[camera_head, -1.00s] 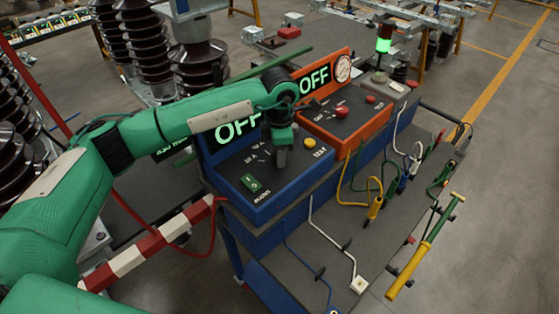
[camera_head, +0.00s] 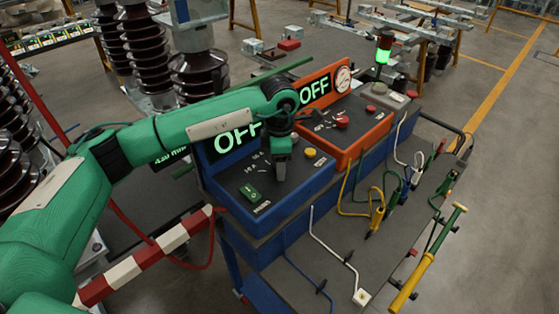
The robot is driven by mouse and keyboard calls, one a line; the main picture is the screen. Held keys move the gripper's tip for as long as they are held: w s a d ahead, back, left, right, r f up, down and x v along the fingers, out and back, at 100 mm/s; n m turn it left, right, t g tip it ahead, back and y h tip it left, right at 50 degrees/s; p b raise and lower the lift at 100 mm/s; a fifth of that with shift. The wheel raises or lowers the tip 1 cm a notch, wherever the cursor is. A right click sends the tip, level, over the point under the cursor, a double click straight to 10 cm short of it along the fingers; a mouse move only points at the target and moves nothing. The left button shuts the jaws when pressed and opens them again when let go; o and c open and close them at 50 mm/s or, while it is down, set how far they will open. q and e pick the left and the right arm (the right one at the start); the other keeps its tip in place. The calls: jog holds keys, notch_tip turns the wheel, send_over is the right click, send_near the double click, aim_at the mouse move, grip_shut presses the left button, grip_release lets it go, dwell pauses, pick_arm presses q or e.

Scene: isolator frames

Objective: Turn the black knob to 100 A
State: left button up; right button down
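The blue test box (camera_head: 262,208) stands on the cart, with a lit display (camera_head: 238,138) that reads OFF. My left gripper (camera_head: 281,172) points down at the middle of its dark panel, where it covers the black knob. The knob is hidden, so I cannot tell its setting or whether the fingers touch it. Small white scale marks, one seeming to read 10 A, show left of the gripper. My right gripper is not in view.
Cables with clamps (camera_head: 378,212) and a yellow-green rod (camera_head: 428,258) lie to the right. A red-white barrier (camera_head: 150,258) stands at the front left.

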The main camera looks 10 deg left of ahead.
pick_arm(q)
notch_tip(320, 180, up, 14)
jog(key=b, duration=0.4)
jog(key=shift+f, duration=0.15)
